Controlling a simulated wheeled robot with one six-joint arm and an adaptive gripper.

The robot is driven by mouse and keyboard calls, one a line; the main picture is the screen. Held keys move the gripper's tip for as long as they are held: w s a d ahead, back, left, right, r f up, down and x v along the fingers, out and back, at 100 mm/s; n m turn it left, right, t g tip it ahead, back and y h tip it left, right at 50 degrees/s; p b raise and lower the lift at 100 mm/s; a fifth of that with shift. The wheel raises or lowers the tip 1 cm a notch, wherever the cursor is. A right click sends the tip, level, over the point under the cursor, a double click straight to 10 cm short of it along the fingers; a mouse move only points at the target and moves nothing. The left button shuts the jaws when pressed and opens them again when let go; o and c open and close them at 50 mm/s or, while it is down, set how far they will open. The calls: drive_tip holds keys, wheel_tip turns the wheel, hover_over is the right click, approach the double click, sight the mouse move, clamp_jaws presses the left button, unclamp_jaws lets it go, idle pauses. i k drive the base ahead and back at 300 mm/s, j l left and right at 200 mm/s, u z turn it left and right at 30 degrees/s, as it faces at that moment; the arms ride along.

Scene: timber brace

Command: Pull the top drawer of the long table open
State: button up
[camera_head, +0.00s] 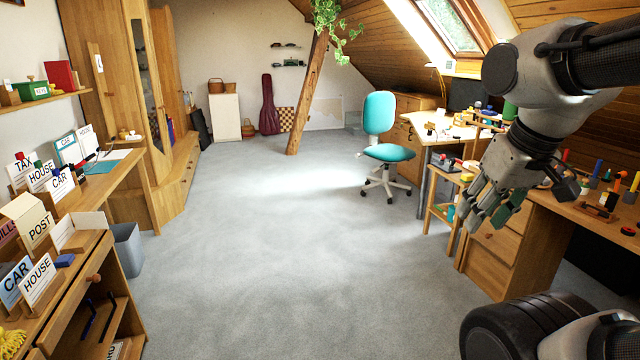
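A long wooden table (600,226) runs along the right side, with a wooden drawer unit (490,268) under its near end. The unit's upper drawer front (497,238) looks flush with the unit, and my gripper partly covers the area above it. My gripper (485,218) hangs at the right, pointing down and left in front of the table end. Its fingers look spread with nothing between them. I cannot tell whether it touches the drawer front. Another wooden desk (75,288) at the left has a round knob (95,278) on its front.
Tools and small items crowd the right table top. A small side stand (442,212) is beside the drawer unit. A teal swivel chair (388,152) stands farther back. A grey bin (128,250) is by the left desk. The carpet (270,240) between is clear.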

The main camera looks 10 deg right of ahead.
sight(519, 222)
drive_tip(key=i+z, duration=0.9)
drive_tip(key=i+l+z, duration=0.15)
drive_tip(key=i+z, duration=0.55)
drive_tip(key=i+l+u, duration=1.1)
drive_tip(key=l, duration=0.1)
